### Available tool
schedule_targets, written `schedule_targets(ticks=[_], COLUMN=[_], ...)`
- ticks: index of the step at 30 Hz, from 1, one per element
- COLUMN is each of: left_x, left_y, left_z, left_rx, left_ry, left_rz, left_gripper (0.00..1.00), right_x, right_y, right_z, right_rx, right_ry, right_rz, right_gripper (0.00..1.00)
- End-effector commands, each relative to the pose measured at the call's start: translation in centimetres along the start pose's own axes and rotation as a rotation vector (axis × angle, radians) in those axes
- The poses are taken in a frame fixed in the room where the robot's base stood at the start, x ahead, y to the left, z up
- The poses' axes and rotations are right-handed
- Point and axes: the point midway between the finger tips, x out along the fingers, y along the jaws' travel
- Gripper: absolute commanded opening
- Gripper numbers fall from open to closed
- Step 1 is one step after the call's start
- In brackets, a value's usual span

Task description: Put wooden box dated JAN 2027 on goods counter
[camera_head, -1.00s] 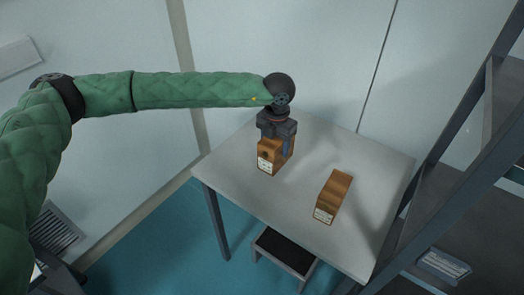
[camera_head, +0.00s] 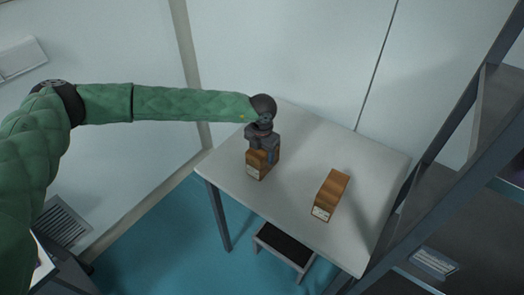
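Two wooden boxes with white front labels are on the light table (camera_head: 300,205); the label print is too small to read. The left box (camera_head: 256,164) is near the table's left part, under my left gripper (camera_head: 263,152). My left gripper points down with its fingers at the top and sides of this box and appears shut on it. I cannot tell whether the box touches the tabletop or hangs just above it. The other box (camera_head: 331,194) stands apart to the right, untouched. My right gripper is not in view.
A dark metal rack (camera_head: 425,190) rises at the right, close to the table's right edge. A small step stool (camera_head: 284,250) stands under the table's front edge. The tabletop between and in front of the boxes is clear. A wall is behind.

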Motion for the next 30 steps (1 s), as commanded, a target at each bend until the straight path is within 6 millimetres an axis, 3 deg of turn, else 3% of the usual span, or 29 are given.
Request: schedule_targets(ticks=[19, 20, 22, 23, 30], left_x=[0.55, 0.57, 0.55, 0.54, 0.54], left_y=[-0.05, -0.04, -0.04, -0.04, -0.05], left_z=[0.05, 0.02, 0.02, 0.02, 0.02], left_rx=[0.000, 0.000, 0.000, 0.000, 0.000], left_ry=[-0.002, -0.001, -0.001, -0.001, -0.001], left_rz=[-0.001, -0.001, -0.001, -0.001, -0.001], left_gripper=[0.18, 0.60, 0.74, 0.78, 0.78], right_x=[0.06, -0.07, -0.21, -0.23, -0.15], right_y=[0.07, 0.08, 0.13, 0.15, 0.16], right_z=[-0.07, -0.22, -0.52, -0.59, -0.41], right_rx=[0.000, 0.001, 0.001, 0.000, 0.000], right_ry=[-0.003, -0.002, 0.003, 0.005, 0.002], right_rz=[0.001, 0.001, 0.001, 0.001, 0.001], right_gripper=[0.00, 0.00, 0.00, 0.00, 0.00])
